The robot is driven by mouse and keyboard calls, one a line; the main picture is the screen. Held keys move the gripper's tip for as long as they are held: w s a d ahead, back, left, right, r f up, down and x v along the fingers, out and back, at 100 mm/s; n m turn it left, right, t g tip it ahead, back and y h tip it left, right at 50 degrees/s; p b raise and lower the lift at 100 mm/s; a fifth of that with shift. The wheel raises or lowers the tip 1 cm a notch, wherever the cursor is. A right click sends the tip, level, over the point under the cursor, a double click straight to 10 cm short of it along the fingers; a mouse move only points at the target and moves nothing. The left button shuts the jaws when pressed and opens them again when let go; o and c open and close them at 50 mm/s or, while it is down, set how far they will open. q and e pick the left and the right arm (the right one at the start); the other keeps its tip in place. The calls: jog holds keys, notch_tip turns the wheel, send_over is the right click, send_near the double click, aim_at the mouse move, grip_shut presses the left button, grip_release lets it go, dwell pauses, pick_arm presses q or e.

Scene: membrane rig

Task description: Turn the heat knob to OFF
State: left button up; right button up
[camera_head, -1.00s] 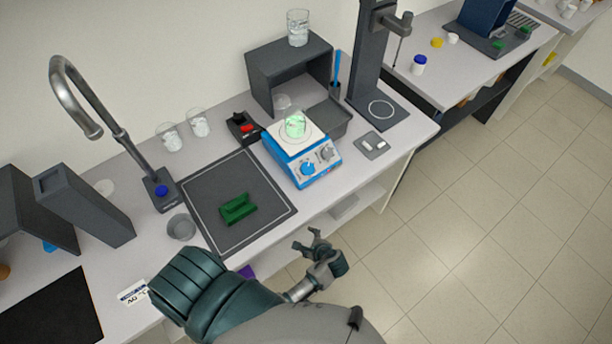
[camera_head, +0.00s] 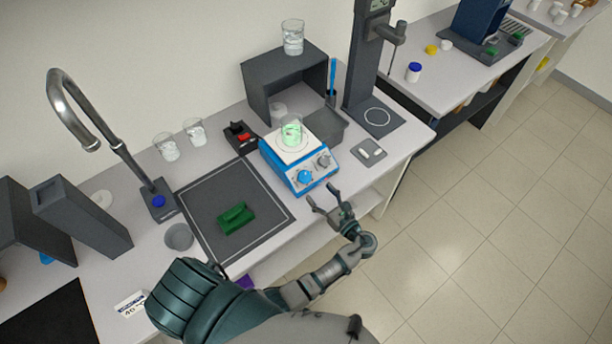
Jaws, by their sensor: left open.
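A blue and white hot plate (camera_head: 285,174) stands on the bench, with a beaker of green liquid (camera_head: 291,131) on its top plate. Its front panel carries a blue knob (camera_head: 304,177) at left and a grey knob (camera_head: 323,160) at right. I cannot read which one is the heat knob or how it is set. My left gripper (camera_head: 322,198) is open and empty just in front of the hot plate, near the bench's front edge and apart from both knobs. My right gripper is not in view.
A dark mat (camera_head: 205,198) with a green block (camera_head: 236,217) lies left of the hot plate. A black box with a red switch (camera_head: 242,138) stands behind the mat. A small tray (camera_head: 369,152) lies right of the hot plate. A tall dark stand (camera_head: 366,60) rises behind.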

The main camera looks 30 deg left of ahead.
aim_at(307, 179)
pick_arm(q)
jog(key=x, duration=0.8)
jog(key=shift+a+p, duration=0.15)
jog(key=shift+p, duration=0.25)
jog(key=c, duration=1.2)
